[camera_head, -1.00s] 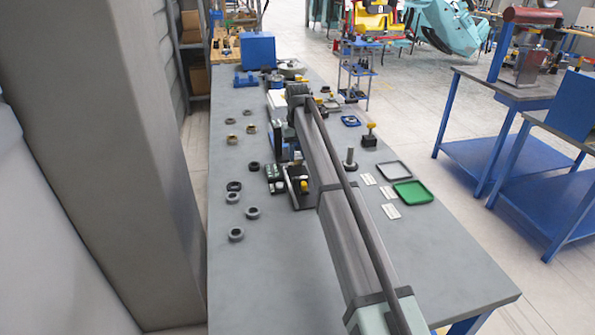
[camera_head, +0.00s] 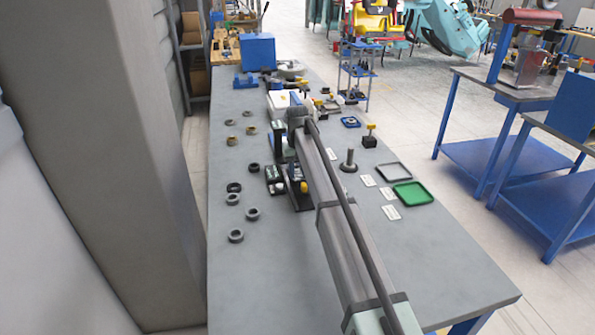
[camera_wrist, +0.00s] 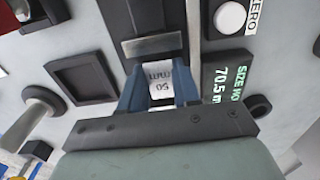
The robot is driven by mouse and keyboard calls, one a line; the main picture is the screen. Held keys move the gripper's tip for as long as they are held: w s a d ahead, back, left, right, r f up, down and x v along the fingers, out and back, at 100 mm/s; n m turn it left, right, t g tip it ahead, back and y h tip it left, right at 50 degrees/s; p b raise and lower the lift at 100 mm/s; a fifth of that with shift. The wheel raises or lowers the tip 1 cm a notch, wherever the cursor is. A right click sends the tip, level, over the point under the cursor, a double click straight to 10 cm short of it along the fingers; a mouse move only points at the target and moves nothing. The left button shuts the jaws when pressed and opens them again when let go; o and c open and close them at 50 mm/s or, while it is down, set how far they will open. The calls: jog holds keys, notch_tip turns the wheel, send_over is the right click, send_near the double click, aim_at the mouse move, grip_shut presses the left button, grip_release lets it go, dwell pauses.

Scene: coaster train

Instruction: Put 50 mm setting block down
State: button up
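The white 50 mm setting block (camera_wrist: 161,74) shows in the wrist view, with its "50 mm" mark facing the camera. My gripper (camera_wrist: 160,92) has a blue finger on each side of the block and appears shut on it. The block's far end meets a grey bar (camera_wrist: 152,46) of a dark fixture in the picture; I cannot tell whether they touch. The block's underside is hidden.
A display (camera_wrist: 228,82) reading about 70.5 mm lies right of my gripper, below a white ZERO button (camera_wrist: 229,18). A dark square frame (camera_wrist: 82,84) and a knobbed post (camera_wrist: 40,107) lie left. Several rings and a green tray (camera_head: 413,193) lie on the bench (camera_head: 270,285).

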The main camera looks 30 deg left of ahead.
aim_at(297, 173)
jog(key=shift+o, duration=0.9)
jog(key=shift+r, duration=0.15)
notch_tip(297, 173, up, 12)
